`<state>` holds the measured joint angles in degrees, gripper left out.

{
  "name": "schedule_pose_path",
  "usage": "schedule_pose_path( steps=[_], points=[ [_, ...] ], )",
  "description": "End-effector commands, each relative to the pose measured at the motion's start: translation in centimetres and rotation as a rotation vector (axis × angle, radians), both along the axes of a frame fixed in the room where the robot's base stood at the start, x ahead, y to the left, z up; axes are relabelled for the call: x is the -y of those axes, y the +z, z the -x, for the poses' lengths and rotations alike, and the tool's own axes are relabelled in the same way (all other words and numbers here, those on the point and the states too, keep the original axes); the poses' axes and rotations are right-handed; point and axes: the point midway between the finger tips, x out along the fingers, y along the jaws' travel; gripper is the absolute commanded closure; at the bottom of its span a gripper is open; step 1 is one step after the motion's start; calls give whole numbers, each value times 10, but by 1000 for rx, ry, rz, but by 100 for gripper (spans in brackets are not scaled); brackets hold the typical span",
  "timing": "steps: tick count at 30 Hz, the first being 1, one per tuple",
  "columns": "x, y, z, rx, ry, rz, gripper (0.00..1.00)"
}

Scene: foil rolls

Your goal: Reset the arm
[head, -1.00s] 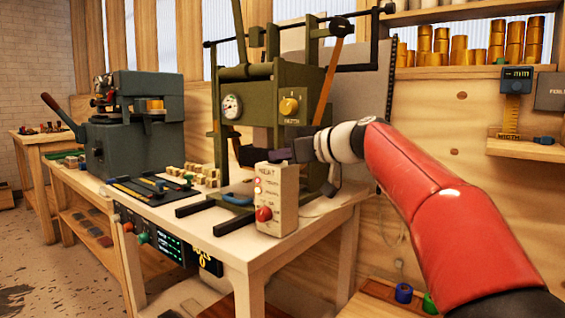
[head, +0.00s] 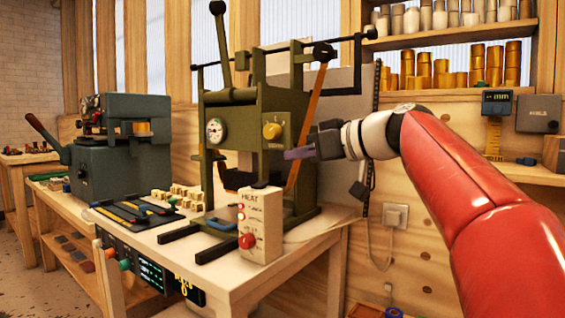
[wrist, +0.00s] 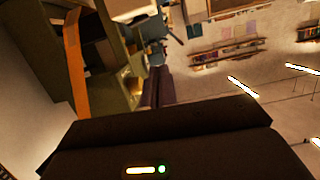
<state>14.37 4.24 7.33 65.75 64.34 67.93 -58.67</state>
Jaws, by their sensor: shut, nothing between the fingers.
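My gripper (head: 300,153) is at the end of my red arm, pointing left, in front of the right side of the green press (head: 262,105). Its dark fingers are shut and hold nothing. In the wrist view, the closed fingers (wrist: 158,88) stand beside the green press frame and the orange strap or lever (wrist: 74,62). Whether the gripper touches the press cannot be told. The heat control box (head: 260,225) stands below the gripper on the bench.
The wooden bench (head: 235,278) carries the press, a tool tray (head: 134,215) and small blocks (head: 178,195). A grey machine (head: 125,150) stands to the left. Shelves with gold foil rolls (head: 440,72) are at upper right. Wall space below the shelves is partly open.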

Motion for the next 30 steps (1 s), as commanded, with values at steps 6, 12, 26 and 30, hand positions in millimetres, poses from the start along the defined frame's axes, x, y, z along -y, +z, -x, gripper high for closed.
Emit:
schedule_pose_path(
  steps=[6,12,26,30],
  points=[
    [5,2,4,-1,1,1,100],
    [4,1,4,-1,0,1,100],
    [25,-167,113,-490,-376,189,100],
    [53,-248,175,-632,-559,274,100]
  ],
)
